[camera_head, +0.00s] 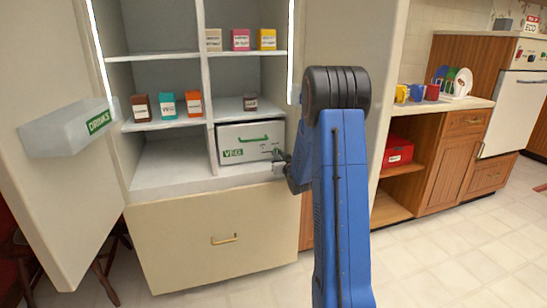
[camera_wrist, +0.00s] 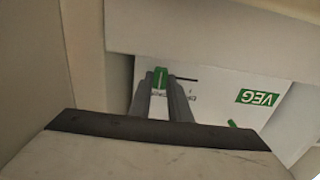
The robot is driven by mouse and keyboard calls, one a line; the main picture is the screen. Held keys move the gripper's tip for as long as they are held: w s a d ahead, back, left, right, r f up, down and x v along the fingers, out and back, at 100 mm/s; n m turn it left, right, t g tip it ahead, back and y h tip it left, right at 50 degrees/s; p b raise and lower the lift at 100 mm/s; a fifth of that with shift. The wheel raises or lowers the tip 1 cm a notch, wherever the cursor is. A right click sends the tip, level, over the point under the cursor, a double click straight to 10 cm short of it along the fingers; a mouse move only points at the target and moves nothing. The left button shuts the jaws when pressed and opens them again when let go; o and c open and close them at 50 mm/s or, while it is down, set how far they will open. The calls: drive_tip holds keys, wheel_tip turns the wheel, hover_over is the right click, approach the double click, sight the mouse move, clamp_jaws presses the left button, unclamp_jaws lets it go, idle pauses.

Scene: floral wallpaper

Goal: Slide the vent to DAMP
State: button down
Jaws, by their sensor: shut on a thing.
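The white VEG drawer (camera_head: 238,132) sits in the lower right compartment of the open fridge. Its green VEG label also shows upside down in the wrist view (camera_wrist: 257,97). In the wrist view a green vent tab (camera_wrist: 160,77) stands at one end of a thin dark slot (camera_wrist: 186,80) on the drawer front. My gripper (camera_wrist: 162,88) is shut on this tab, one finger on each side. In the head view my gripper (camera_head: 279,157) is at the drawer's lower right. Small print by the slot is partly hidden by the fingers and too small to read.
The fridge door with the DRINKS bin (camera_head: 70,131) stands open at left. Small boxes (camera_head: 166,106) stand on the shelves above. The fridge's right side wall is close to my gripper. A closed lower drawer (camera_head: 215,232) is below. A counter with mugs (camera_head: 416,93) is at right.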

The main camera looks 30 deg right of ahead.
drive_tip(key=shift+d+r, duration=0.1)
drive_tip(key=shift+d, duration=0.1)
drive_tip(key=c, duration=1.6)
unclamp_jaws()
drive_tip(key=shift+s+d, duration=0.1)
drive_tip(key=shift+c, duration=0.2)
drive_tip(key=shift+s, duration=0.1)
drive_tip(key=v, duration=1.7)
drive_tip(key=shift+s, duration=0.1)
